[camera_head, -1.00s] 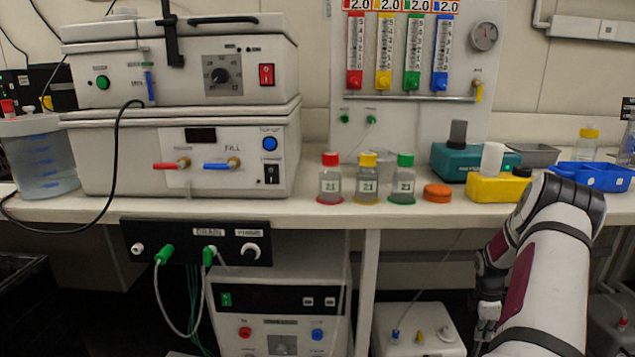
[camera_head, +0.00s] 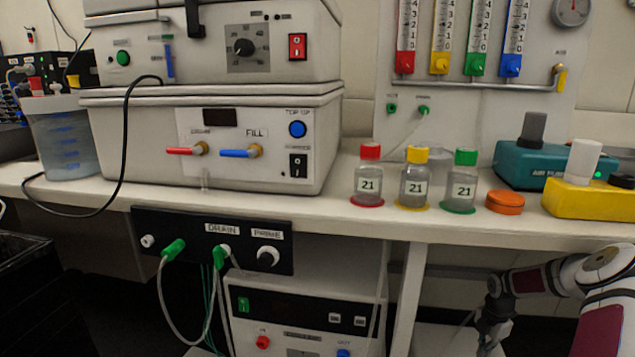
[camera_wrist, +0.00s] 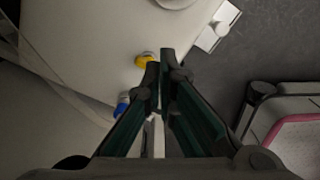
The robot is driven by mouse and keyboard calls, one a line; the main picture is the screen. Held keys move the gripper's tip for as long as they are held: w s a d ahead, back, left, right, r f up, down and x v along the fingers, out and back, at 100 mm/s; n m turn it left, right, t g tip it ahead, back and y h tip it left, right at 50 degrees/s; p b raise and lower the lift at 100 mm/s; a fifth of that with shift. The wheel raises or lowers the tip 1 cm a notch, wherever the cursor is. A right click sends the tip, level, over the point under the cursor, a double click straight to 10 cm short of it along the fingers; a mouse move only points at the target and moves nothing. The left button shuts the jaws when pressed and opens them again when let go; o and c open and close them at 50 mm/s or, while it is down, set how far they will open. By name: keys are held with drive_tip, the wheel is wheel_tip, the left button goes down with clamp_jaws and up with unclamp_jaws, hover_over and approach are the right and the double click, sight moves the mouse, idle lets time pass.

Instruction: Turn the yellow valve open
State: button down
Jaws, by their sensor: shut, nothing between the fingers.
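A yellow valve lever (camera_head: 562,78) hangs at the right end of the metal pipe (camera_head: 480,85) below the flow meters, on the wall panel in the head view. It points roughly downward. My gripper (camera_wrist: 159,62) is shut and empty in the wrist view, its two dark green fingers close together. In the head view my arm is at the lower right, below the bench top, far below the lever. The wrist view does not show the lever; it shows a small yellow fitting (camera_wrist: 145,61) and a blue fitting (camera_wrist: 123,105) on a pale surface, close to the fingertips in the picture.
The bench top (camera_head: 330,213) carries three capped bottles, an orange lid (camera_head: 505,202), a teal device (camera_head: 515,165) and a yellow block (camera_head: 590,200) below the wall panel. A stacked white machine (camera_head: 215,140) fills the left. A white box (camera_head: 450,340) stands under the bench.

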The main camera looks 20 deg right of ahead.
drive_tip(key=f+b, duration=0.1)
drive_tip(key=f, duration=0.1)
drive_tip(key=f+b, duration=0.3)
drive_tip(key=f, duration=0.1)
drive_tip(key=shift+w+d+f+b, duration=0.2)
drive_tip(key=shift+d+f+b, duration=0.1)
drive_tip(key=shift+w+a, duration=0.25)
drive_tip(key=shift+a, duration=0.35)
idle(1.2)
drive_tip(key=shift+w+b, duration=0.4)
drive_tip(key=shift+b, duration=0.05)
